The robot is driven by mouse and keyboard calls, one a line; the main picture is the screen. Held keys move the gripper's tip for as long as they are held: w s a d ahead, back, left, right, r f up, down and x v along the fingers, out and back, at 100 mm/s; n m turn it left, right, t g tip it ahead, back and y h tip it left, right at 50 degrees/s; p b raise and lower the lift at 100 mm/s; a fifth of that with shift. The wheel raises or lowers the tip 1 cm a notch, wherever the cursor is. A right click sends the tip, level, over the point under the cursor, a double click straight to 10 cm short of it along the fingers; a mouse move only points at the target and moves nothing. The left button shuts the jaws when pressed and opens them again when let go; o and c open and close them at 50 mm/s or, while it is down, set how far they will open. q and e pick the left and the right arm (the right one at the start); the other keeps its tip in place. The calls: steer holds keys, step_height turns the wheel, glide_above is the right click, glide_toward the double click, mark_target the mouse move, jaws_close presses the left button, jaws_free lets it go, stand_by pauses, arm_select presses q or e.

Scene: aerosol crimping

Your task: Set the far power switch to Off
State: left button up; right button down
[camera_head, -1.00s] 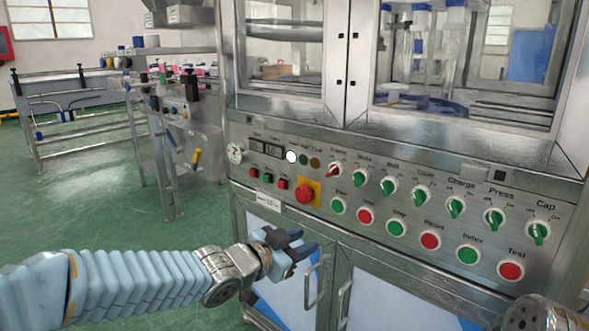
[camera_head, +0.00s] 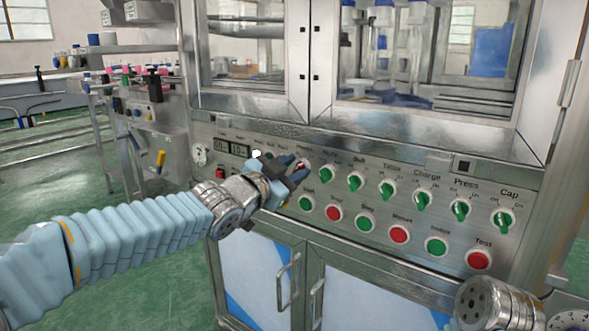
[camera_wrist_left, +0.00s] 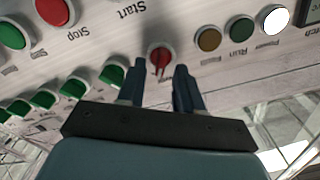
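The power switch (camera_head: 302,166) is a red rotary knob at the left end of the row of knobs on the machine's control panel. In the head view my left gripper (camera_head: 294,171) partly covers it. In the left wrist view the red switch (camera_wrist_left: 159,58) sits between and just beyond the two fingertips of my left gripper (camera_wrist_left: 159,74). The fingers are apart, one on each side of the knob, with nothing held. I cannot tell whether they touch it. My right gripper is out of view.
Several green knobs (camera_head: 355,181) continue the row to the right. Green and red push buttons (camera_head: 334,213) line the row below. A white round lamp (camera_head: 257,154) and small displays (camera_head: 237,150) are at the left. Cabinet door handles (camera_head: 288,281) stick out below the panel.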

arm_select(q)
steer(key=shift+w+d, duration=0.25)
steer(key=shift+w, duration=0.1)
steer(key=shift+c, duration=0.4)
jaws_close()
